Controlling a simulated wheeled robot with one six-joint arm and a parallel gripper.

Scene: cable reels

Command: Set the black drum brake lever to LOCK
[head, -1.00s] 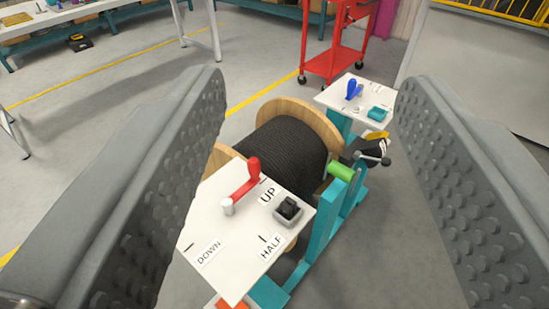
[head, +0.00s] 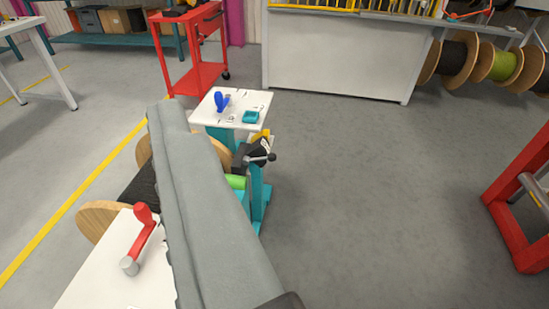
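The drum of black cable (head: 142,192) stands at left, largely hidden behind my gripper finger. On the near white plate (head: 88,275) is a red lever (head: 144,236) with a pale round hub. On the far white plate (head: 200,116) are a blue lever (head: 221,101) standing up and a teal block (head: 250,117). A dark lever with a ball end (head: 262,157) sticks out beside a black part below that plate. No LOCK label is readable.
A red cart (head: 196,72) stands behind the far plate. A pale cabinet (head: 335,55) is at the back. Several cable reels (head: 500,66) are racked at the back right. A red stand (head: 515,205) is at the right edge. The grey floor between is clear.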

